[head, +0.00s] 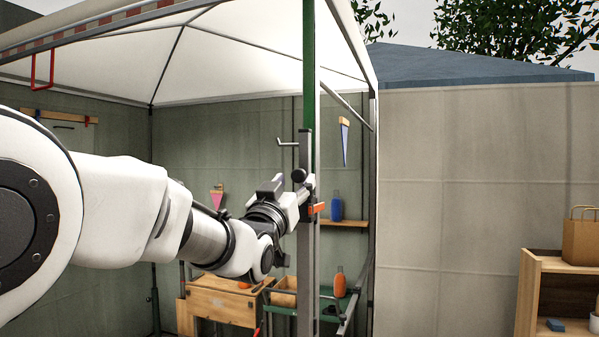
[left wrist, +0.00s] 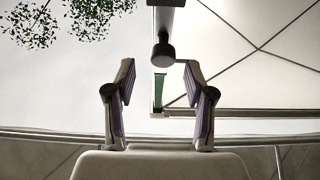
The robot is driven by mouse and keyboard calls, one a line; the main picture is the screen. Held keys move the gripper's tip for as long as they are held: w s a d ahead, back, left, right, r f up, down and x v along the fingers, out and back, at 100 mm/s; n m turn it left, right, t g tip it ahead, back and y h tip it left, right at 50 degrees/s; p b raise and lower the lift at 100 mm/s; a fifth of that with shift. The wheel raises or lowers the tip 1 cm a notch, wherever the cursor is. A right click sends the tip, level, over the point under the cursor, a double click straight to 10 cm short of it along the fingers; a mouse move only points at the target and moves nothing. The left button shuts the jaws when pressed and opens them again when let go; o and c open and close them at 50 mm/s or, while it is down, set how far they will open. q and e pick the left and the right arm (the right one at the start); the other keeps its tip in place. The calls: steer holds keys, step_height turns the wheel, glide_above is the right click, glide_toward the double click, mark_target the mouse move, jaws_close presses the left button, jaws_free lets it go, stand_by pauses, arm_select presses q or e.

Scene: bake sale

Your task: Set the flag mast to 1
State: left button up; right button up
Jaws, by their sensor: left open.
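The upright mast (head: 307,260) is a grey post with a green upper part (head: 308,60), standing at the front corner of the canopy stall. A dark round knob (head: 299,175) sits on it, and an orange piece (head: 319,208) shows just below. My left gripper (head: 296,190) is at the mast close to the knob, partly overlapping it in the head view. In the left wrist view my left gripper (left wrist: 160,76) is open, with nothing between its purple-lined fingers. The dark knob (left wrist: 163,54) shows beyond and between the fingertips. I cannot read any mast setting. My right gripper is not in view.
The white canopy (head: 240,50) is overhead. A blue pennant (head: 345,142) hangs right of the mast, and a pink one (head: 217,196) is at left. A wooden cabinet (head: 222,300), an orange bottle (head: 340,285) and a blue bottle (head: 336,206) are behind. A shelf (head: 530,295) stands at right.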

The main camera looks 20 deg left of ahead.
mark_target(296, 176)
arm_select(q)
steer(key=p+x, duration=0.2)
steer(key=x, duration=0.2)
steer(key=shift+w+a+r, duration=0.1)
steer(key=shift+w+a, duration=0.05)
steer(key=shift+w, duration=0.05)
steer(key=shift+a, duration=0.2)
steer(key=shift+d, duration=0.1)
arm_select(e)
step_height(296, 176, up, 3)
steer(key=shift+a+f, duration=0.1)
